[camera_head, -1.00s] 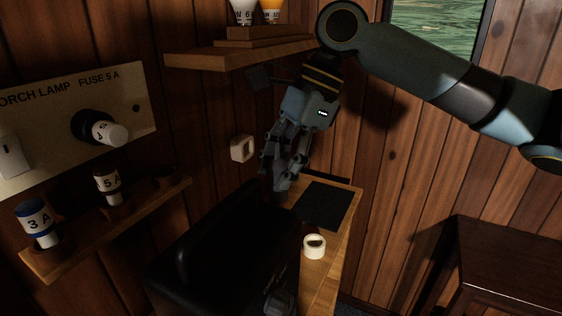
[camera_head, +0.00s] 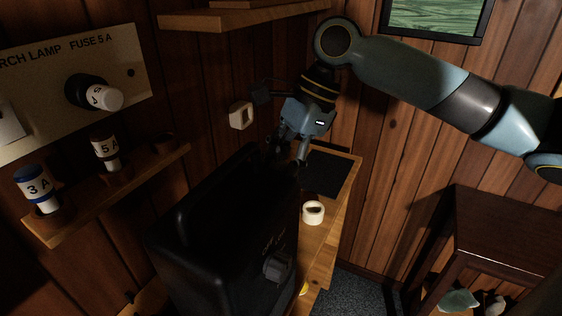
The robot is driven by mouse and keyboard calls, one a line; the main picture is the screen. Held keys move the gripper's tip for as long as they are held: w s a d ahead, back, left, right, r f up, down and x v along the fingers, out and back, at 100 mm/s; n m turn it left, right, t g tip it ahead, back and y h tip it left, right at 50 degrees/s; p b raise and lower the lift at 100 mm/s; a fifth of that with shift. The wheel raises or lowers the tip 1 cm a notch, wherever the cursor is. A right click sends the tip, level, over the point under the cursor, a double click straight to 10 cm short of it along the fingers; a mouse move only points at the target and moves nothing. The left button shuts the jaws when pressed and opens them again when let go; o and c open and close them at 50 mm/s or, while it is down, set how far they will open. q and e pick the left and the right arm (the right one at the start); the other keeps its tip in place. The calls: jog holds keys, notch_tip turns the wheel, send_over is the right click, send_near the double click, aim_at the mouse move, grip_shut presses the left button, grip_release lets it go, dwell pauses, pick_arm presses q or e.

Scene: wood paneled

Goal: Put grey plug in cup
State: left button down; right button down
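The white cup (camera_head: 313,213) stands upright on the wooden counter beside the black box; its inside looks dark. My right gripper (camera_head: 287,152) points down behind the top of the black box, above the far part of the counter. Its fingers look spread apart, but their tips are in shadow and partly hidden by the box. I cannot make out a grey plug in this view. My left gripper is out of view.
The black box (camera_head: 215,225) with a grey knob stands in front of the gripper. A dark mat (camera_head: 326,175) lies behind the cup. A white wall socket (camera_head: 241,115), a fuse panel (camera_head: 45,75) and a shelf with fuses (camera_head: 125,190) are at left. A dark table (camera_head: 510,225) stands right.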

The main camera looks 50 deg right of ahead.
jog(key=shift+f, duration=0.2)
dwell(0.3)
jog(key=c, duration=1)
grip_release()
jog(key=shift+o, duration=0.4)
jog(key=v, duration=0.5)
jog(key=shift+s+d+r, duration=0.1)
jog(key=shift+d+r, duration=0.15)
jog(key=shift+v, duration=0.85)
